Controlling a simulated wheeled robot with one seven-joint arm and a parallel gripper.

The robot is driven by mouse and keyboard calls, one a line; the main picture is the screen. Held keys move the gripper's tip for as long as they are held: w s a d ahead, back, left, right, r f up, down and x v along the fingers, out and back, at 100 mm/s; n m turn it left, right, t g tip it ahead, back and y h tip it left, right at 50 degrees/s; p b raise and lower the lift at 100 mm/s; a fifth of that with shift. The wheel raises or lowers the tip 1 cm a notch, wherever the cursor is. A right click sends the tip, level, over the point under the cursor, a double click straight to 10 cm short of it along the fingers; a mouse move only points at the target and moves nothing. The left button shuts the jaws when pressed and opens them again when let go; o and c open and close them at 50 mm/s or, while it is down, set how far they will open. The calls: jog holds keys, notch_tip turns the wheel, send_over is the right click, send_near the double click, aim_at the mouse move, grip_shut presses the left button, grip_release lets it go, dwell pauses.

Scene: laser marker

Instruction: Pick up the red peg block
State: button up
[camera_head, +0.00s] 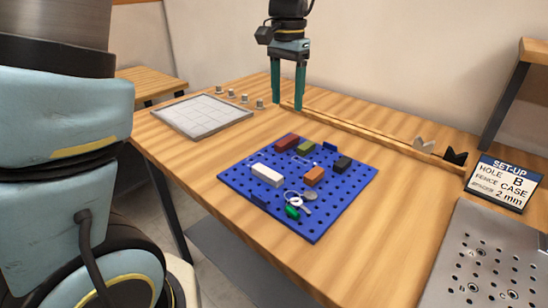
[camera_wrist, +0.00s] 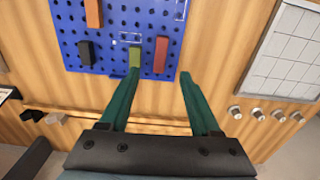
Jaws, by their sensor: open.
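The red peg block (camera_head: 286,142) sits at the back corner of the blue pegboard (camera_head: 330,208), beside an olive-green block (camera_head: 306,147). In the wrist view the red peg block (camera_wrist: 160,55) appears just past the fingertips, between their lines, with the green block (camera_wrist: 135,57) close to its left. My gripper (camera_head: 288,104) is open and empty, pointing down behind the pegboard in the head view. In the wrist view my gripper (camera_wrist: 159,74) shows its left fingertip near the green block's lower end. The exact height above the table is hard to tell.
The board also carries a black block (camera_head: 343,163), an orange block (camera_head: 314,176), a white block (camera_head: 268,175) and a ring with a green tag (camera_head: 292,212). A wooden fence (camera_head: 365,128) runs behind. A gridded tray (camera_head: 200,115) and small metal knobs (camera_head: 245,98) are left.

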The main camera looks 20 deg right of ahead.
send_over(287, 140)
jog(key=f, duration=0.5)
jog(key=shift+s+d+f, duration=0.15)
jog(key=shift+s+d, duration=0.05)
jog(key=shift+s, duration=0.1)
jog(key=shift+w+a+f+p, duration=0.1)
jog(key=shift+f+p, duration=0.15)
jog(key=shift+f, duration=0.65)
jog(key=shift+w+f+p, duration=0.15)
jog(key=shift+f+p, duration=0.1)
jog(key=shift+f, duration=0.7)
jog(key=shift+w+a+f+p, duration=0.1)
jog(key=shift+f+p, duration=0.15)
jog(key=shift+f, duration=0.65)
grip_shut()
